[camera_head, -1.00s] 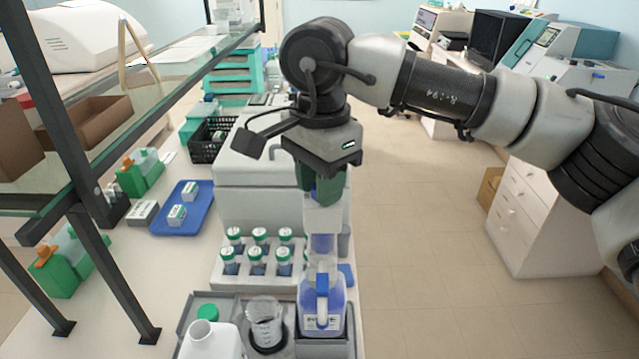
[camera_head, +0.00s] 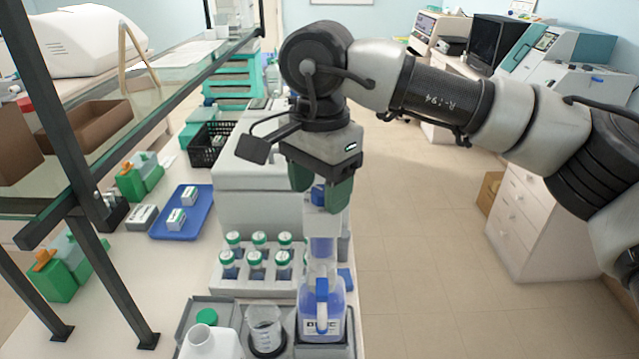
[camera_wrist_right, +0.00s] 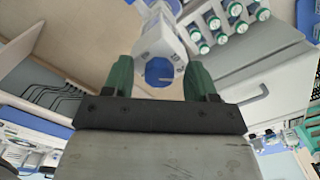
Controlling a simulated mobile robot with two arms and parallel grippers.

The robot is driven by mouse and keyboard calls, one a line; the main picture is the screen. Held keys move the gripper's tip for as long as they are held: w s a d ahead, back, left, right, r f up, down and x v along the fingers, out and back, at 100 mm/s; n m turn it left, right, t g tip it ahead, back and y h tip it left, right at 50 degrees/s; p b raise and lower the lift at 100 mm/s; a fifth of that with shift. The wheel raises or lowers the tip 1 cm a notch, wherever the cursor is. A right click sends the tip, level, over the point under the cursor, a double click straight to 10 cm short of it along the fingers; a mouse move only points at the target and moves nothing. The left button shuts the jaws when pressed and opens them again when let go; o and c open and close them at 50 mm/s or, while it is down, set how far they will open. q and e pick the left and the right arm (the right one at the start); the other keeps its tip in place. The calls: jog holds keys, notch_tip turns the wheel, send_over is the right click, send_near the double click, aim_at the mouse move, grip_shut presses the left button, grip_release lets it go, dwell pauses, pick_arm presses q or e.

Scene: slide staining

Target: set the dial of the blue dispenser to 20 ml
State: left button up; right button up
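The blue dispenser (camera_head: 337,306) stands upright in the grey tray at the front, a bottle of blue liquid with a clear, blue-tinted column and a white head above it. A blue dial or cap (camera_head: 318,196) sits at its top and also shows in the right wrist view (camera_wrist_right: 158,71). My right gripper (camera_head: 320,190) points down over the dispenser top. Its green fingers are spread on both sides of the blue dial, with a visible gap on each side in the wrist view (camera_wrist_right: 160,72). The dial's setting is too small to read. My left gripper is not in view.
A beaker (camera_head: 264,326) and a white bottle (camera_head: 210,343) stand left of the dispenser. A rack of green-capped vials (camera_head: 230,284) is behind them. A blue tray (camera_head: 196,222) with small boxes lies left. A glass shelf frame (camera_head: 70,150) stands at far left; open floor lies right.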

aim_at(320, 192)
notch_tip(320, 192, up, 11)
jog(key=b, duration=0.1)
dwell(0.6)
jog(key=shift+f, duration=0.1)
